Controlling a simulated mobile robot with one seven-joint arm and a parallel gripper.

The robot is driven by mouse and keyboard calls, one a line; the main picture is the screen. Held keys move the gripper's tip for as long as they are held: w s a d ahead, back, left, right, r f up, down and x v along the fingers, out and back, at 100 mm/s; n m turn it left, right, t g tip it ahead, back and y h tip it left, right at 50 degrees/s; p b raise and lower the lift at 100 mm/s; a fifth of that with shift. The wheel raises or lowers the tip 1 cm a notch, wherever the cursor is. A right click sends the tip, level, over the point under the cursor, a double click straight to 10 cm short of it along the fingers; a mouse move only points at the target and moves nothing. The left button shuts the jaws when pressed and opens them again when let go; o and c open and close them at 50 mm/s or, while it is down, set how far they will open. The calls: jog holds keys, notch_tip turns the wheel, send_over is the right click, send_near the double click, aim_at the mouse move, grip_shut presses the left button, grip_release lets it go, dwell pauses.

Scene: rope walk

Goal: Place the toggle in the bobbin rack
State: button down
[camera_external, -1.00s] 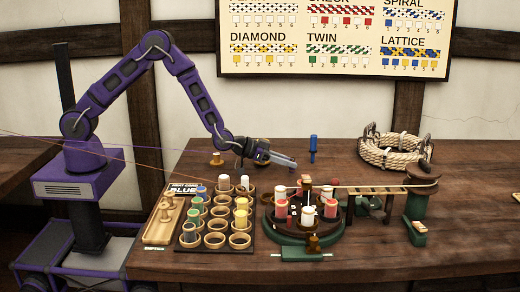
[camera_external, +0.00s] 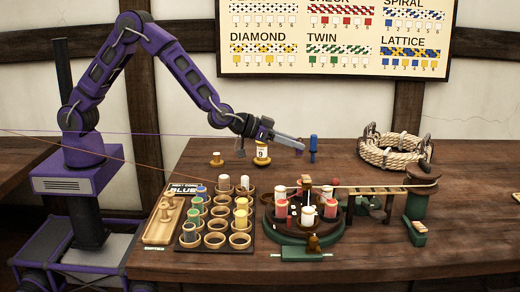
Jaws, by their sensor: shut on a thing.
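My gripper (camera_external: 297,145) is above the back of the table, left of the upright blue tool. It is shut on a small reddish-brown piece (camera_external: 301,148) at its fingertips. The piece looks like the toggle, but it is mostly hidden by the jaws and too small to make out fully. The bobbin rack (camera_external: 214,248) is a dark board with rows of round wooden cups, at the front left of the table. Blue, green, yellow and white bobbins stand in some cups. Several front and middle cups look empty. My gripper is behind and right of the rack, well apart from it.
A bobbin marked 9 (camera_external: 262,158) stands just left of my gripper, with a small wooden peg (camera_external: 216,159) further left. The round green braiding stand (camera_external: 283,236) holds red and white bobbins right of the rack. A rope coil (camera_external: 390,158) lies at the back right.

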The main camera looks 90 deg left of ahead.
jog(key=s+d+y+p, duration=0.1)
jog(key=s+d, duration=0.4)
jog(key=d, duration=0.4)
jog(key=s+d+n, duration=0.1)
jog(key=s+d, duration=0.4)
jog(key=d, duration=0.4)
jog(key=s+d+y+p, duration=0.1)
jog(key=s+d, duration=0.4)
jog(key=d, duration=0.5)
jog(key=f, duration=0.2)
jog(key=f+b, duration=0.1)
jog(key=f, duration=0.1)
jog(key=s+f, duration=0.1)
jog(key=f, duration=0.1)
jog(key=shift+f, duration=0.4)
jog(key=shift+f+b, duration=0.55)
jog(key=shift+f, duration=1.45)
jog(key=shift+f, duration=0.2)
jog(key=c, duration=0.7)
grip_release()
